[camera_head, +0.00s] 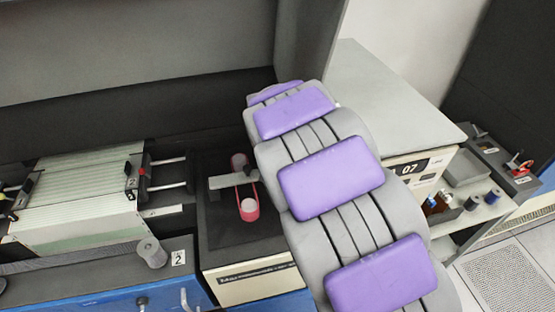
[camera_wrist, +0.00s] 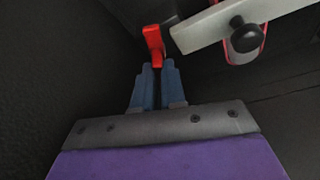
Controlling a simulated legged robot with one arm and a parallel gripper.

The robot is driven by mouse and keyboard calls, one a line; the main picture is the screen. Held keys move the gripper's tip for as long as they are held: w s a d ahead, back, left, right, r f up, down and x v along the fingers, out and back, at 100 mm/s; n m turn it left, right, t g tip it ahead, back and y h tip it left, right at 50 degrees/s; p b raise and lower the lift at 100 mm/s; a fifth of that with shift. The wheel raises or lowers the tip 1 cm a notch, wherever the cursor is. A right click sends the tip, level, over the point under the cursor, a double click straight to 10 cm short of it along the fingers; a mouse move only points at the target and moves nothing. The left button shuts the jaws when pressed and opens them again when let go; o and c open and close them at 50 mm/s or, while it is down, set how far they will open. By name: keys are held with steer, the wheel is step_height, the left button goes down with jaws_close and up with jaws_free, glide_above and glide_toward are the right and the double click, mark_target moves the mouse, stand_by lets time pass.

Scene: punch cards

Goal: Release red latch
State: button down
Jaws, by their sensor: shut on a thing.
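A small red latch (camera_wrist: 154,42) shows at the top middle of the wrist view, against a black surface. My gripper (camera_wrist: 157,68) has its two blue-grey fingers close together, with the lower end of the red latch at their tips. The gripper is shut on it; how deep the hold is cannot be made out. In the head view my arm with its purple pads hides the gripper and this latch.
A grey bar (camera_wrist: 205,30) with a black knob (camera_wrist: 242,36) lies close to the right of the latch. A stack of cards (camera_head: 75,190) is at left; spools (camera_head: 472,203) stand at right.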

steer(key=shift+w+r, duration=0.1)
steer(key=c, duration=1.2)
jaws_free()
steer(key=shift+a, duration=0.15)
